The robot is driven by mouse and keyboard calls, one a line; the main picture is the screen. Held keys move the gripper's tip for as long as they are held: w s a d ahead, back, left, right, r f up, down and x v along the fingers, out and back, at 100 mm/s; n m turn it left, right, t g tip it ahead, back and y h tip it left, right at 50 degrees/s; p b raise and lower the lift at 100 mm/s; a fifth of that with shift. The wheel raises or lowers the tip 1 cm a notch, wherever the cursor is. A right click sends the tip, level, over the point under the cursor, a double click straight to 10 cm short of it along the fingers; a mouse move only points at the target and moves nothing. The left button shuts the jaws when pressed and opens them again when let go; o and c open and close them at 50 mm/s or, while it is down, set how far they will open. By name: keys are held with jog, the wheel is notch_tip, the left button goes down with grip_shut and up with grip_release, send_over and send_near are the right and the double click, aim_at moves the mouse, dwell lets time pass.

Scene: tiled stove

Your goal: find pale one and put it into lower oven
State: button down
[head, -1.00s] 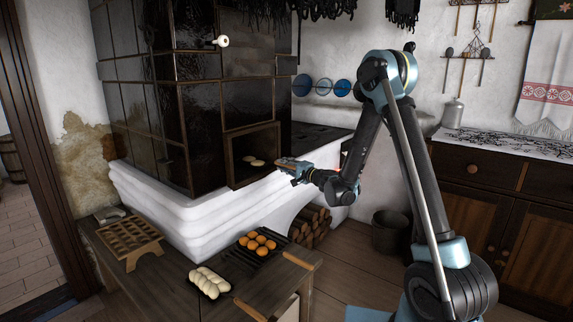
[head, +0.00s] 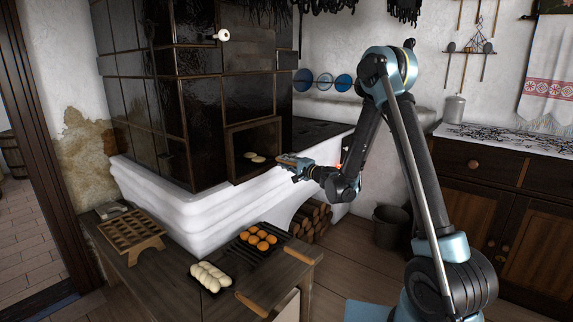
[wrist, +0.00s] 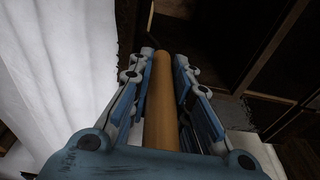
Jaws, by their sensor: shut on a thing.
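My gripper (head: 285,159) is in front of the right side of the open oven (head: 254,151). In the wrist view, my gripper (wrist: 167,75) is shut on a long wooden handle (wrist: 159,105). I cannot make out what its far end joins. Two flat pale pieces (head: 254,157) lie inside the dark oven, to the left of my gripper. On the bench, a group of pale buns (head: 208,275) sits on a dark tray with a wooden handle (head: 251,305). Orange-brown buns (head: 259,239) sit on another dark tray behind them, with its own wooden handle (head: 299,256).
A slotted wooden rack (head: 133,232) stands on the bench (head: 165,283) at left. The white stove ledge (head: 195,210) runs below the oven. Firewood (head: 312,219) fills a niche, and a bucket (head: 391,226) stands on the floor. A cabinet (head: 520,215) is at right.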

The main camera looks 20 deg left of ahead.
jog(key=shift+f, duration=0.1)
dwell(0.3)
jog(key=c, duration=1.4)
grip_release()
jog(key=shift+v, duration=3.75)
jog(key=shift+w, duration=0.1)
